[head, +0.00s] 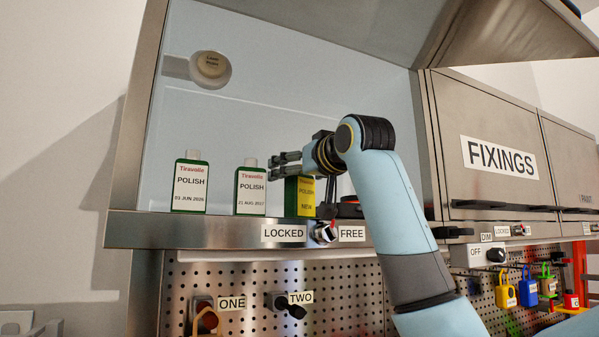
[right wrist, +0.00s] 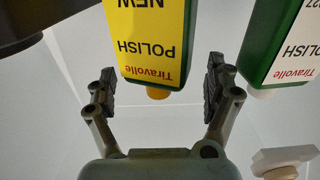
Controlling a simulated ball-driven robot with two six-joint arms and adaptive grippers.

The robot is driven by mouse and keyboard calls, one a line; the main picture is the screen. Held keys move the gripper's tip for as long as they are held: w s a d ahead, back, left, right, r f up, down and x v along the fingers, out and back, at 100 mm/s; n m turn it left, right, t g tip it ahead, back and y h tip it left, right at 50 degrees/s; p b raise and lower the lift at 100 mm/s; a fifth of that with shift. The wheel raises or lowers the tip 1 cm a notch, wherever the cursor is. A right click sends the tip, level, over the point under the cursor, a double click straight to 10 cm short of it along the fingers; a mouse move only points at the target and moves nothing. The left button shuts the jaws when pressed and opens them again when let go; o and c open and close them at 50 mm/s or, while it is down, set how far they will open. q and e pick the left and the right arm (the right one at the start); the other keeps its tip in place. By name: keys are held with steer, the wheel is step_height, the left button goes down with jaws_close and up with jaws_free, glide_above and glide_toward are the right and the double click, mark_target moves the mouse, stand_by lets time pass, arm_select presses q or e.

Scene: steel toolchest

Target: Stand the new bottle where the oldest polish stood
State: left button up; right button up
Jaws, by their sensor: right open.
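The new bottle (head: 300,197), with a yellow label reading NEW, stands upright on the cabinet shelf. To its left stand a green polish bottle (head: 250,190) dated 21 AUG 2027 and, further left, another (head: 190,186) dated 03 JUN 2026. My right gripper (head: 277,162) is open at the top of the new bottle. In the right wrist view, picture upside down, the new bottle (right wrist: 158,45) lies between the open fingers (right wrist: 160,75), with a gap on each side. The 2027 bottle (right wrist: 285,45) is just outside the right-hand finger. My left gripper is not in view.
A LOCKED/FREE knob (head: 324,233) sits on the shelf's front rail. A round beige fitting (head: 210,66) is on the back wall. Dark objects (head: 348,208) lie right of the new bottle. A FIXINGS cabinet (head: 497,157) is at right. The shelf's left end looks clear.

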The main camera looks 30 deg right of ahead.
steer(key=shift+r, duration=0.1)
steer(key=s+b, duration=0.2)
steer(key=s, duration=1)
steer(key=shift+a+b, duration=0.35)
